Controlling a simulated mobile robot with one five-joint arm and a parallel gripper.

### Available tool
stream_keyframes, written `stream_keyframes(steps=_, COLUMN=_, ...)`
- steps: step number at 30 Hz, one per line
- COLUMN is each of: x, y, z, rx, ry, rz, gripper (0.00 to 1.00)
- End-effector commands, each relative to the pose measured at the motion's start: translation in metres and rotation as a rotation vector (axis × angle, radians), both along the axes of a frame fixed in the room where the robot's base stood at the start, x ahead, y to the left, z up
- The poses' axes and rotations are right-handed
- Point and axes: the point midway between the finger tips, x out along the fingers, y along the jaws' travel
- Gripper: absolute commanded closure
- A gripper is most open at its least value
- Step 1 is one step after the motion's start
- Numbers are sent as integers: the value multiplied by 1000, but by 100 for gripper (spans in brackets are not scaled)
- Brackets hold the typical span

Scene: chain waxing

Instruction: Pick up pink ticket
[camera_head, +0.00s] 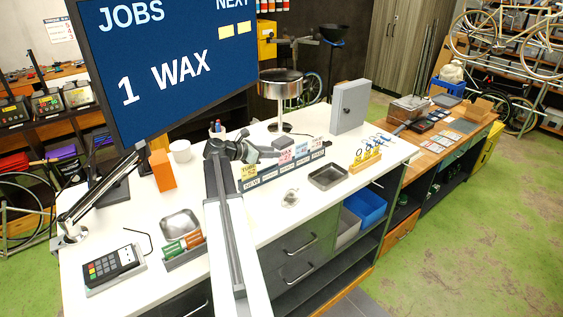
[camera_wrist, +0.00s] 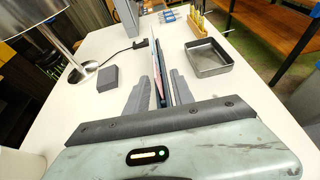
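The pink ticket (camera_head: 286,157) stands upright in a dark slotted rack (camera_head: 262,180) on the white counter, among a yellow ticket (camera_head: 248,171), a blue ticket (camera_head: 301,149) and another pinkish ticket (camera_head: 316,143). In the wrist view a pink ticket (camera_wrist: 157,88) shows nearly edge-on between my two fingers, with other cards in line behind it. My gripper (camera_head: 272,151) is at the rack, just left of the pink ticket in the head view. In the wrist view its fingers (camera_wrist: 160,88) are apart, with gaps on both sides of the card. I cannot tell how deep they reach.
A metal tray (camera_wrist: 208,57) lies right of the rack, with a yellow key holder (camera_head: 365,160) beyond. A dark grey block (camera_wrist: 107,77) and a round lamp (camera_head: 281,84) stand on the far side. A grey cabinet (camera_head: 350,107) stands at the counter's back right.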

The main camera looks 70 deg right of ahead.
Motion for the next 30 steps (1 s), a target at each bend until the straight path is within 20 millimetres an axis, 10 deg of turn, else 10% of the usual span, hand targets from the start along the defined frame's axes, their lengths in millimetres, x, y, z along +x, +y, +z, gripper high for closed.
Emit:
stream_keyframes(steps=21, x=-22, y=-46, z=-17, rx=0, ry=2, rz=15, gripper=71)
stream_keyframes(steps=25, x=-21, y=-46, z=-17, rx=0, ry=2, rz=15, gripper=100)
stream_keyframes(steps=30, x=-21, y=-46, z=-17, rx=0, ry=1, rz=16, gripper=100)
